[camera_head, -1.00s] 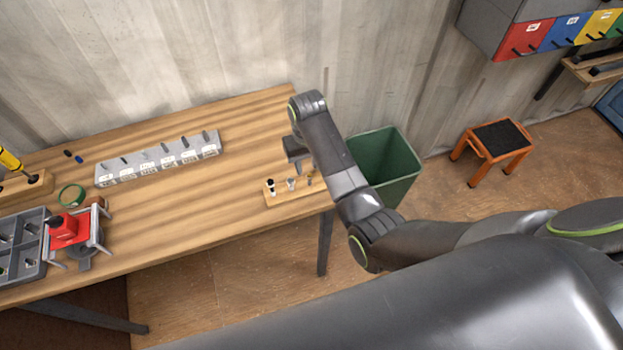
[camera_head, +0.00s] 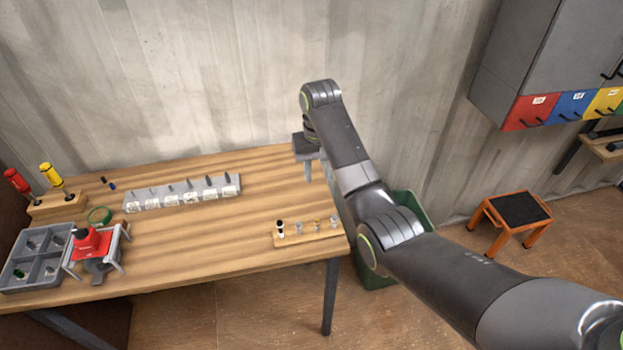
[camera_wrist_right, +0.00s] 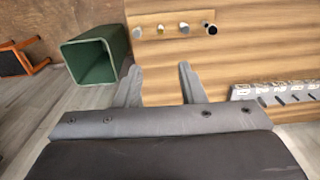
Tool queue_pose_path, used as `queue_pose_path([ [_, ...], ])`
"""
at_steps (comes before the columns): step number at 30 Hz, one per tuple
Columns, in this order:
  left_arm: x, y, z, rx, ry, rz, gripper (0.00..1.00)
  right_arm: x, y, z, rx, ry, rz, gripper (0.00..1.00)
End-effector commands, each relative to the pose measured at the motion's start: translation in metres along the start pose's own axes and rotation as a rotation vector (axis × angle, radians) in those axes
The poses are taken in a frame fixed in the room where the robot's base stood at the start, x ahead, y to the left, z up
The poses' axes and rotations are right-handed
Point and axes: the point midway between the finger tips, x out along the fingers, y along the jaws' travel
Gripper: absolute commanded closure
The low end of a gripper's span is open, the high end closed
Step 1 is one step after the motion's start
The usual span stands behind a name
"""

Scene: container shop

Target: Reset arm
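My right arm comes in from the right in the head view. Its gripper (camera_head: 308,170) points down above the right end of the wooden table (camera_head: 200,258), behind the small wooden block with bits. In the right wrist view my right gripper (camera_wrist_right: 158,85) has its two fingers apart with only table surface showing between them, so it is open and empty. My left gripper does not show in either view.
A wooden bit block (camera_head: 310,239) sits at the table's right front. A grey labelled rack (camera_head: 183,193), a red clamp device (camera_head: 92,244) and a grey tray (camera_head: 36,258) stand left. A green bin (camera_head: 415,214) and an orange stool (camera_head: 512,215) stand right. Mid-table is clear.

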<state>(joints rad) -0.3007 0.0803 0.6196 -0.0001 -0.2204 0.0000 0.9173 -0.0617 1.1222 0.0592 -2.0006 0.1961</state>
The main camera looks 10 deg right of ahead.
Motion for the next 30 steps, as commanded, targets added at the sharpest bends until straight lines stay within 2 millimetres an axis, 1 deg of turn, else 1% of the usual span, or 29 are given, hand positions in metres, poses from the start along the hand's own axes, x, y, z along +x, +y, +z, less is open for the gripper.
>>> queue_pose_path([
  [5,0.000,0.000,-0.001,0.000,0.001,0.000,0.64,0.002,0.001,0.001,0.001,0.000,-0.001,0.64],
  [8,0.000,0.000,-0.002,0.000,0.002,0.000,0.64,0.014,0.007,0.007,0.009,0.005,-0.007,0.64],
  [11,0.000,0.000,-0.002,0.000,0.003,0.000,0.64,0.038,0.021,0.021,0.025,0.022,-0.018,0.64],
  [12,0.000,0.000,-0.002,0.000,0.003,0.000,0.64,0.050,0.028,0.029,0.033,0.031,-0.023,0.64],
  [14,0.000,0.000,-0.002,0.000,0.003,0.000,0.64,0.068,0.040,0.044,0.048,0.048,-0.028,0.64],
  [15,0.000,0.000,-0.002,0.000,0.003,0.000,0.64,0.079,0.048,0.054,0.058,0.059,-0.030,0.64],
  [17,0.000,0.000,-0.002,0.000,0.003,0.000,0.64,0.095,0.059,0.071,0.070,0.078,-0.032,0.64],
  [20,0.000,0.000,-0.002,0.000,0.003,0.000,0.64,0.117,0.078,0.102,0.091,0.107,-0.028,0.64],
  [21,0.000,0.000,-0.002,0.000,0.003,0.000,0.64,0.125,0.085,0.115,0.099,0.119,-0.025,0.64],
  [23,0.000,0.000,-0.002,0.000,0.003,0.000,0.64,0.135,0.095,0.135,0.109,0.136,-0.019,0.64],
  [25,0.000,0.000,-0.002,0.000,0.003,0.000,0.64,0.145,0.106,0.160,0.120,0.156,-0.009,0.64],
  [29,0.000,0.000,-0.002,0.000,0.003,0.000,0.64,0.157,0.126,0.209,0.136,0.191,0.015,0.64],
  [30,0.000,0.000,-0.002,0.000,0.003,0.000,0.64,0.159,0.131,0.225,0.139,0.201,0.024,0.64],
])
